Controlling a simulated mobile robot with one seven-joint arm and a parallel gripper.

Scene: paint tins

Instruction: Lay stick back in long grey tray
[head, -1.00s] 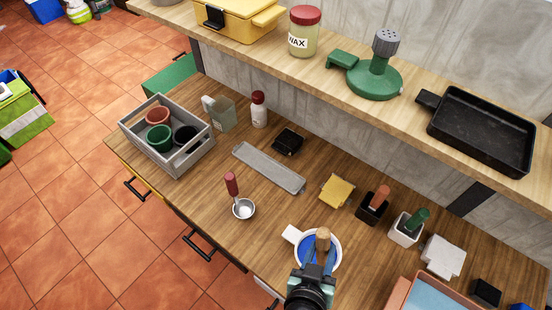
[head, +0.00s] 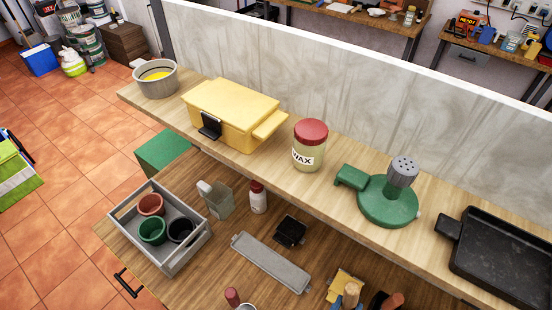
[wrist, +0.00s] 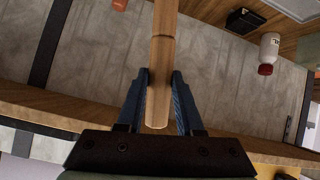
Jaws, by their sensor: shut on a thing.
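The stick is a plain wooden rod, held upright-looking between the blue fingers of my gripper (wrist: 160,80) in the wrist view, where the stick (wrist: 162,45) runs up out of the frame. In the head view only the stick's top (head: 351,293) shows at the bottom edge, overlapping the yellow sponge-like piece. The long grey tray (head: 270,262) lies empty on the wooden worktop, left of the stick. The stick's far end is out of view.
A grey crate (head: 190,255) with several small pots stands left of the tray.

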